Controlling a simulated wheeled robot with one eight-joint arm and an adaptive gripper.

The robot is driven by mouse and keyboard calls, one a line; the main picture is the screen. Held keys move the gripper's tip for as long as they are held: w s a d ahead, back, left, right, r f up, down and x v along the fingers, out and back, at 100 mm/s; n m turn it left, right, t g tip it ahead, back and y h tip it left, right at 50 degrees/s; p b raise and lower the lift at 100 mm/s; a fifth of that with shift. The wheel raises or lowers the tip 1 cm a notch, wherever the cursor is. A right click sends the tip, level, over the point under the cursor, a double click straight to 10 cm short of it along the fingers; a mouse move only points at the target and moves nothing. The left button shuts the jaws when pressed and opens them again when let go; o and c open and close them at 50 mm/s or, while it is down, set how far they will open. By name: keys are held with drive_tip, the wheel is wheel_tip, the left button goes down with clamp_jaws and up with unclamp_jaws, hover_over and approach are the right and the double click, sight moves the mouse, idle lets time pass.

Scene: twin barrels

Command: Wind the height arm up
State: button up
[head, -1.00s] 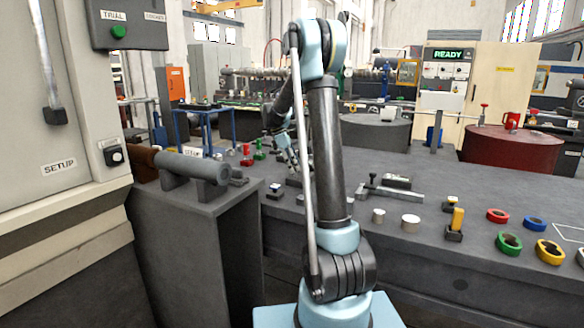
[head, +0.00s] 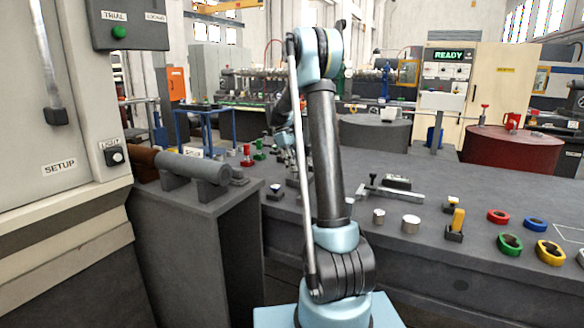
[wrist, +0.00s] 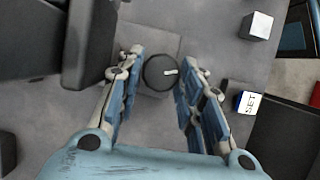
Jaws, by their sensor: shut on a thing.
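In the wrist view my gripper (wrist: 159,88) has its two blue-grey fingers on either side of a round dark knob (wrist: 158,74) with a short white mark. The fingers are shut on this knob, which stands over a grey plate. The white mark points to the right. A thick dark bar (wrist: 90,45) lies at the upper left, close to the left finger; I cannot tell whether it is the height arm. In the head view my arm reaches over the bench, and its links hide the gripper and the knob.
A block marked SET (wrist: 246,102) and a pale-topped block (wrist: 257,26) stand right of the gripper. On the bench are a grey cylinder on a stand (head: 193,170), coloured rings (head: 509,244) and a yellow-handled piece (head: 457,222). A tall cabinet (head: 65,150) stands at the left.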

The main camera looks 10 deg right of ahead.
drive_tip(key=shift+w+d, duration=0.15)
drive_tip(key=o, duration=1)
drive_tip(key=shift+o, duration=0.2)
drive_tip(key=shift+r, duration=0.15)
drive_tip(key=v, duration=1.1)
drive_tip(key=shift+a+r, duration=0.25)
drive_tip(key=shift+r, duration=0.1)
